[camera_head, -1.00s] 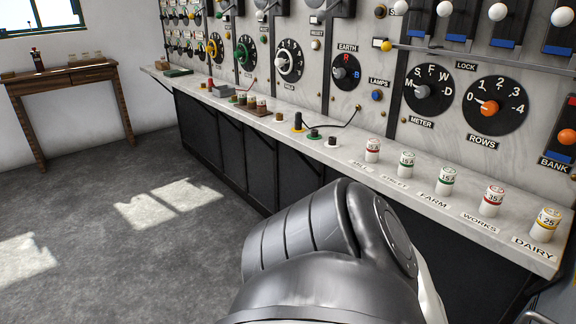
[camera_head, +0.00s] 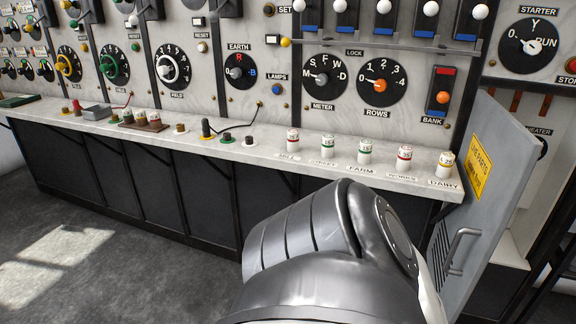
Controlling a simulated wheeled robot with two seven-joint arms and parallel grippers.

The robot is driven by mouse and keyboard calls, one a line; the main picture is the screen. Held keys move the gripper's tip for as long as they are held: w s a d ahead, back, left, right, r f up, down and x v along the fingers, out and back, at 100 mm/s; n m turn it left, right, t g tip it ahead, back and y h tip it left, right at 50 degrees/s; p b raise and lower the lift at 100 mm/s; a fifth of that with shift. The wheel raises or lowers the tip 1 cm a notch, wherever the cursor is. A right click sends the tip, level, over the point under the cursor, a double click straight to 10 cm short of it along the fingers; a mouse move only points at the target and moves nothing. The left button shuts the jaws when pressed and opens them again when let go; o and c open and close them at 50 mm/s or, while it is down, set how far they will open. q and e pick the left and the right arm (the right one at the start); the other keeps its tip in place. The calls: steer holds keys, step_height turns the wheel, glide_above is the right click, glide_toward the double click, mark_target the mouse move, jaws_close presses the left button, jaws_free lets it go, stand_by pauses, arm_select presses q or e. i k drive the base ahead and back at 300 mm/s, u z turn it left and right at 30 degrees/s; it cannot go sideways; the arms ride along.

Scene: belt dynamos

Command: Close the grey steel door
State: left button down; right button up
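The grey steel door (camera_head: 492,210) stands open at the right of the view, swung out toward me past the right end of the marble bench. It has a yellow notice (camera_head: 480,167) and a metal bar handle (camera_head: 458,254) on its face. One of my grey arm links fills the bottom middle, left of the door and apart from its handle in the picture. Neither of my grippers shows. The door's lower edge is cut off by the frame.
The marble shelf (camera_head: 345,177) carries several fuses (camera_head: 404,157) and terminals in front of a switchboard with dials (camera_head: 380,85). A starter panel (camera_head: 530,42) stands behind the door. The floor (camera_head: 120,265) at left is clear.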

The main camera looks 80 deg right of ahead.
mark_target(498, 157)
steer(key=z, duration=4.2)
steer(key=k, duration=0.4)
steer(key=u, duration=0.4)
steer(key=i, duration=1.45)
steer(key=z, duration=0.1)
steer(key=k, duration=0.5)
steer(key=z, duration=0.05)
steer(key=i, duration=0.35)
